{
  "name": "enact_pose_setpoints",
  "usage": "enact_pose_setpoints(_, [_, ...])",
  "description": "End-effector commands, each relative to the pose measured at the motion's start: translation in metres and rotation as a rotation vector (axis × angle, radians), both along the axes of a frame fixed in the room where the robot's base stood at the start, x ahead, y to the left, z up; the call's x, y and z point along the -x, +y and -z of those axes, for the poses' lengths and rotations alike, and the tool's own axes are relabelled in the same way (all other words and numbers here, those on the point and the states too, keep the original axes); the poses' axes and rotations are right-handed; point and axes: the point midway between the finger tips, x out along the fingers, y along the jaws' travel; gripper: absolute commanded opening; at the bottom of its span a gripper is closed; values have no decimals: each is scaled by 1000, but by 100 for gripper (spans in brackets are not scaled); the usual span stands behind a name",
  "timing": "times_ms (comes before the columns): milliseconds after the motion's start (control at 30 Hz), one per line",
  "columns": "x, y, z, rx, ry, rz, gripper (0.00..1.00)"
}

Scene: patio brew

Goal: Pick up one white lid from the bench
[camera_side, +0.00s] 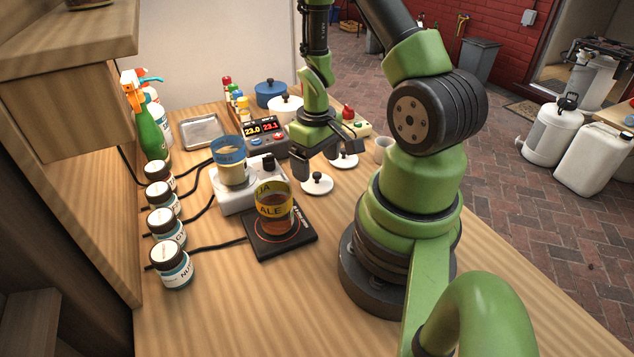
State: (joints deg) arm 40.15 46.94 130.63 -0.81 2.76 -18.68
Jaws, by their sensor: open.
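Two white lids with dark knobs lie on the wooden bench (215,315). The nearer white lid (316,186) lies just below my gripper in the picture. The farther white lid (346,162) lies behind it to the right, partly overlapped by my gripper. My gripper (329,167) is open and empty, pointing down above the bench close to both lids. Its left finger shows above the nearer lid; I cannot tell the exact height over the lids.
A glass of amber liquid (273,212) stands on a black scale (281,247) left of the lids. A beaker (231,165) sits on a white hotplate (234,194). A display box (262,132), a small cup (383,149) and pots stand nearby. Several labelled jars (170,265) line the left edge. The front bench is clear.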

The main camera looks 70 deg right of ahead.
Motion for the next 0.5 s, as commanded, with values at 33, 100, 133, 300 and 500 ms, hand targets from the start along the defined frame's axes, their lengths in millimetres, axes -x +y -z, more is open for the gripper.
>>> enact_pose_setpoints(33, [1,1,8,-4,4,-1,84])
enact_pose_setpoints(100, [0,1,18,-4,4,-1,84])
enact_pose_setpoints(133, [0,2,22,-4,5,-1,84])
enact_pose_setpoints(300, [-1,1,38,-3,1,0,84])
enact_pose_setpoints(500, [-1,1,41,-2,-1,0,84])
